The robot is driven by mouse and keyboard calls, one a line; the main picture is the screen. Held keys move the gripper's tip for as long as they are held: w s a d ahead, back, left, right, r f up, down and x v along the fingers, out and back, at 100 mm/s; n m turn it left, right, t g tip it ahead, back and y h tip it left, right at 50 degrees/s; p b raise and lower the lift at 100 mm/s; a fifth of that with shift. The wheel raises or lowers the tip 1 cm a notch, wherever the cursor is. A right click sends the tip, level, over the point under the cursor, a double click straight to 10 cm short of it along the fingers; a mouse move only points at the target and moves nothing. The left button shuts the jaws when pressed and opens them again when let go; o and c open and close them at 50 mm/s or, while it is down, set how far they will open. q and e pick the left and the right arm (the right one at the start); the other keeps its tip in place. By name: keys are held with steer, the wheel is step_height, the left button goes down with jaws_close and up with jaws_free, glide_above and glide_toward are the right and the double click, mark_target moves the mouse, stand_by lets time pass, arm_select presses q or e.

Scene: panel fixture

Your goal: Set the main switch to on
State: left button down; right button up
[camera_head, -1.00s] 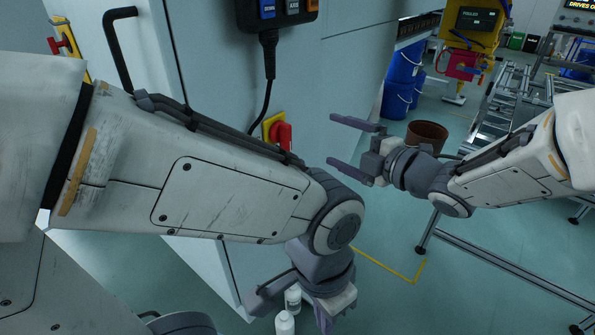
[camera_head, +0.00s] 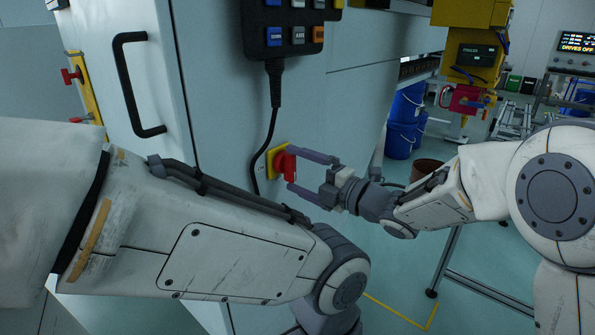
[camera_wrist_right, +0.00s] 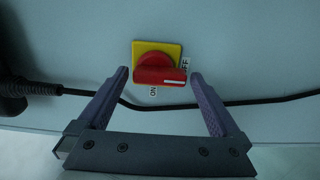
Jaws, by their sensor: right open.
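The main switch (camera_head: 288,165) is a red rotary knob on a yellow plate (camera_wrist_right: 142,47) on the pale cabinet side. In the right wrist view the red knob (camera_wrist_right: 158,72) has a white mark pointing right, toward the OFF label (camera_wrist_right: 185,65). The ON label (camera_wrist_right: 153,91) is below it. My right gripper (camera_head: 294,171) is open in front of the switch. In the right wrist view its two fingertips (camera_wrist_right: 160,75) lie left and right of the knob, with gaps showing; I cannot tell whether they reach its depth. My left gripper is out of view; my left arm crosses the foreground.
A control pendant (camera_head: 290,25) hangs above the switch, and its black cable (camera_head: 268,130) runs down beside the switch. A black door handle (camera_head: 130,85) sticks out at left. Blue drums (camera_head: 403,130) and a brown bin (camera_head: 425,168) stand behind my right arm.

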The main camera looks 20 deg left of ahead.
steer(key=shift+w+a, duration=0.1)
steer(key=shift+a, duration=0.15)
steer(key=shift+c, duration=0.3)
steer(key=c, duration=1.1)
